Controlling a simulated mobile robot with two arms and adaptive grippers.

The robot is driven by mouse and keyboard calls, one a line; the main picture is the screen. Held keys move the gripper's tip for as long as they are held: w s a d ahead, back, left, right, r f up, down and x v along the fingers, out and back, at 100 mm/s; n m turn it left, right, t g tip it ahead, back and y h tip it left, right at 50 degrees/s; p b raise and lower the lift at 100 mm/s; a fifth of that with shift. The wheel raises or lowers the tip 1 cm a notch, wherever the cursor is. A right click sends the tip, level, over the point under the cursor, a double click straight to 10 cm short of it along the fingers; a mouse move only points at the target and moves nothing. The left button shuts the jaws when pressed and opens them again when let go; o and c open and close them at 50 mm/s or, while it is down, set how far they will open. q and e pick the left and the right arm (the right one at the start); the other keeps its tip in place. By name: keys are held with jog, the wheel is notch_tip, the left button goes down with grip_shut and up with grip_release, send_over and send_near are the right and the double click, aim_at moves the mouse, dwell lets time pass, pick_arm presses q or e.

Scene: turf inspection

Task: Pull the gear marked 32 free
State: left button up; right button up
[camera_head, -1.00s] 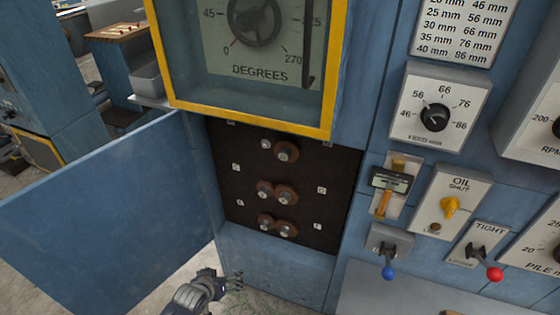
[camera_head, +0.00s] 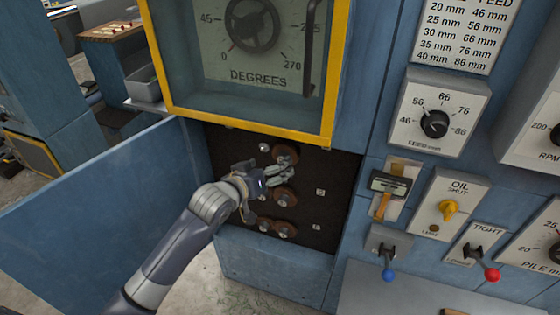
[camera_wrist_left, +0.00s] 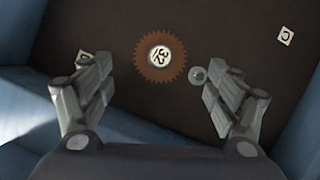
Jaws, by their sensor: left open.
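The open cabinet holds brown gears with pale hubs. My left gripper (camera_head: 278,171) is open in front of the panel near the top gear. In the left wrist view a toothed brown gear (camera_wrist_left: 160,75) with a pale numbered hub lies beyond and between the open fingers (camera_wrist_left: 158,100), not gripped. Its number is hard to read.
The blue cabinet door (camera_head: 100,215) stands open at the left. A yellow-framed degrees window (camera_head: 250,125) overhangs the opening. Levers with blue (camera_head: 388,274) and red (camera_head: 494,274) knobs stick out at the right. Small lettered tags sit on the dark panel (camera_head: 340,190).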

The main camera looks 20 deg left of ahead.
aim_at(284, 157)
pick_arm(q)
jog(key=x, duration=0.8)
jog(key=shift+w, duration=0.1)
jog(key=shift+c, duration=0.4)
jog(key=c, duration=1.1)
jog(key=o, duration=0.4)
jog(key=c, duration=0.3)
